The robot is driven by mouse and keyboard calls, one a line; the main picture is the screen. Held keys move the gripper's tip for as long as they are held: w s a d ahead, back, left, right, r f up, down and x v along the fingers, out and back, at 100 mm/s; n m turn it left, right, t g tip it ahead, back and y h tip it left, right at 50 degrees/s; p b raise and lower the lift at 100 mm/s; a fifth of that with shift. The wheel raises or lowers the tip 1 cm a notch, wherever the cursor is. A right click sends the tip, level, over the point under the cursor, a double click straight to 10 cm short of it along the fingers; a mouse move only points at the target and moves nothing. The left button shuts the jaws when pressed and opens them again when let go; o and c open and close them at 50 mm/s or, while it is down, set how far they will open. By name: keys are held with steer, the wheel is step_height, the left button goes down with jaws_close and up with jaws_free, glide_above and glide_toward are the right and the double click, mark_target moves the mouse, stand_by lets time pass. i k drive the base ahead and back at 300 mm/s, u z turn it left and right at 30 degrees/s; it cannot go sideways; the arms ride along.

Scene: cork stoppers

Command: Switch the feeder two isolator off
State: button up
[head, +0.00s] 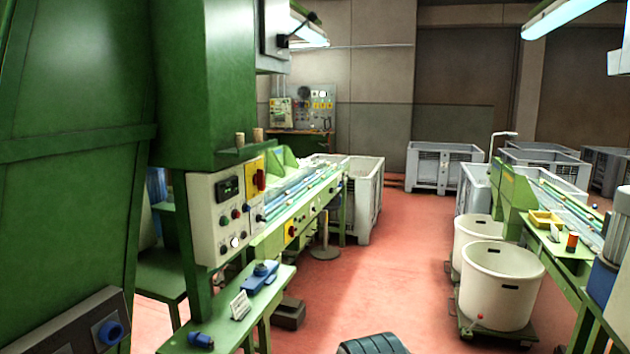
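A grey control panel (224,218) hangs on the green machine at the left, with a dark display, several buttons and a lit white button. On its right side is a yellow plate with a red rotary handle (259,180), which looks like an isolator. A second small yellow plate with a red knob (291,231) sits lower, on the front of the conveyor. A grey box with a black handle (284,41) is high up on the machine. No label is readable, so I cannot tell which is feeder two's.
A green bench (250,311) with a blue tool and a small white card juts out below the panel. White tubs (502,287) stand at the right beside another green conveyor (575,245). Grey crates (440,168) stand behind. The red floor (385,265) between is mostly clear.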

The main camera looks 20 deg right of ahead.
mark_target(259, 178)
steer(key=u, duration=0.1)
steer(key=k, duration=0.35)
steer(key=z, duration=1)
steer(key=i, duration=1.3)
steer(key=u, duration=0.95)
steer(key=i, duration=0.75)
steer(key=u, duration=0.6)
